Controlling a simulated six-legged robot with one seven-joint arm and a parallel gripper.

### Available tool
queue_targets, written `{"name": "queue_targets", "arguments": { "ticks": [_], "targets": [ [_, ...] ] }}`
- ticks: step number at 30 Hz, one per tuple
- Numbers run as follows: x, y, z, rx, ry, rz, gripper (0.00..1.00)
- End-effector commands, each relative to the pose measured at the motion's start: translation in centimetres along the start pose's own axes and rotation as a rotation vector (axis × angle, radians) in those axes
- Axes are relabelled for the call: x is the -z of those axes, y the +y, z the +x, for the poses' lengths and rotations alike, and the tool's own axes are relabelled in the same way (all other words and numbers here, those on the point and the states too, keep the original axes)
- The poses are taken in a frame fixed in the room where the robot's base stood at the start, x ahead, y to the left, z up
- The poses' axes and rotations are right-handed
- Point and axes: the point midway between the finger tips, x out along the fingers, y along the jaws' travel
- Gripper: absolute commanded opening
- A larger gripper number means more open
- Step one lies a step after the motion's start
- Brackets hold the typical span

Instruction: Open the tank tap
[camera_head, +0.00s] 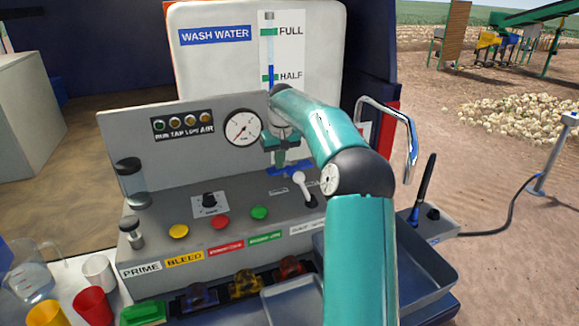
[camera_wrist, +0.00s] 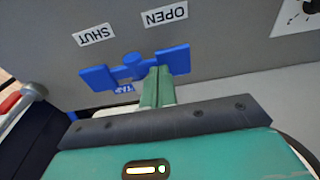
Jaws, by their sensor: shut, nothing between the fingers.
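The tank tap is a blue two-winged handle (camera_wrist: 98,77) on the grey panel in the wrist view. Upside-down labels OPEN (camera_wrist: 165,15) and SHUT (camera_wrist: 94,35) sit on the panel beyond it. In the head view the blue handle (camera_head: 290,169) shows low on the upright panel, partly hidden by my gripper. My gripper (camera_wrist: 158,72) is shut with nothing between its green fingers. Its fingertips overlap the handle's right wing in the wrist view, on the OPEN side; I cannot tell whether they touch. It also shows in the head view (camera_head: 281,160).
The white WASH WATER tank (camera_head: 215,65) stands behind the panel. A round gauge (camera_head: 243,128) is left of my gripper. A white-knobbed lever (camera_head: 304,186) and coloured buttons stand on the console just below. A curved metal pipe (camera_head: 409,140) rises at the right.

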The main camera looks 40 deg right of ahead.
Motion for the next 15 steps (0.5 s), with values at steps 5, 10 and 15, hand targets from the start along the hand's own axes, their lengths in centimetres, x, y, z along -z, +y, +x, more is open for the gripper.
{"name": "queue_targets", "arguments": {
  "ticks": [5,10,15],
  "targets": [
    [-0.02,0.0,0.25,0.0,0.0,0.0,0.0],
    [-0.02,-0.02,0.35,0.0,0.001,0.0,0.0],
    [0.11,-0.02,-0.43,0.0,0.001,0.0,0.0]
  ]
}}
